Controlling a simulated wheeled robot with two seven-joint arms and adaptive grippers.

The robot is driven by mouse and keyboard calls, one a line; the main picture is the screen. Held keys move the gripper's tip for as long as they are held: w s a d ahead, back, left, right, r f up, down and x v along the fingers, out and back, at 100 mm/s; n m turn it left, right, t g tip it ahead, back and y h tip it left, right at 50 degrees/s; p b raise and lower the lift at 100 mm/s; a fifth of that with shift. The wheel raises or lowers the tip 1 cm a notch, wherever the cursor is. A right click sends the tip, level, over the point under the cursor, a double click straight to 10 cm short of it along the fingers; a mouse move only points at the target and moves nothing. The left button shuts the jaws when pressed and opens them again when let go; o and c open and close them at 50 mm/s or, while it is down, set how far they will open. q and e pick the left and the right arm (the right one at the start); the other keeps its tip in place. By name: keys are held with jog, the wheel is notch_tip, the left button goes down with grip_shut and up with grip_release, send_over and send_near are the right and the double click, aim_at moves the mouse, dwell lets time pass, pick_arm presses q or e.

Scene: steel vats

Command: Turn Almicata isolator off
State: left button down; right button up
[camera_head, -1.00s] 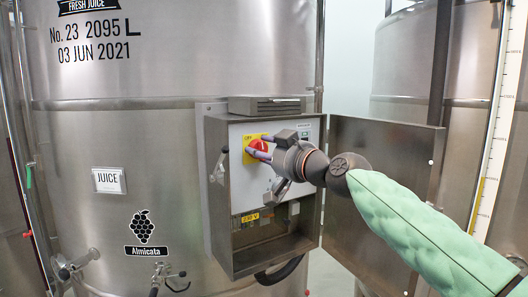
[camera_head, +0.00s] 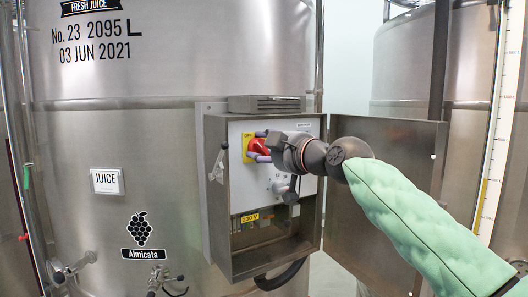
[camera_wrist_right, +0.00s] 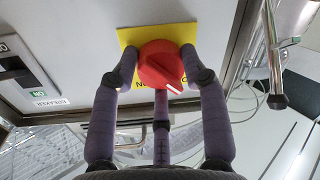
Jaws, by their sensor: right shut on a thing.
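The isolator is a red rotary knob (camera_head: 259,147) on a yellow plate (camera_head: 247,141) inside an open control box, on the vat labelled Almicata (camera_head: 143,254). In the right wrist view the red knob (camera_wrist_right: 160,65) fills the space between my fingers, with the yellow plate (camera_wrist_right: 127,37) behind it. A white mark on the knob points to the lower right there. My right gripper (camera_head: 262,146) is shut on the knob, with fingers on both sides of it; it also shows in the right wrist view (camera_wrist_right: 160,68). My left gripper is not in view.
The control box (camera_head: 216,215) has its door (camera_head: 375,165) swung open to the right, behind my right arm. Another steel vat (camera_head: 410,60) stands at the right.

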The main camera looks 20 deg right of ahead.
jog(key=shift+s+d+r, duration=0.1)
jog(key=shift+r, duration=0.1)
dwell(0.4)
jog(key=o, duration=1.1)
jog(key=shift+c, duration=0.2)
jog(key=shift+o, duration=0.5)
jog(key=shift+f, duration=0.15)
jog(key=v, duration=1.1)
jog(key=shift+s, duration=0.4)
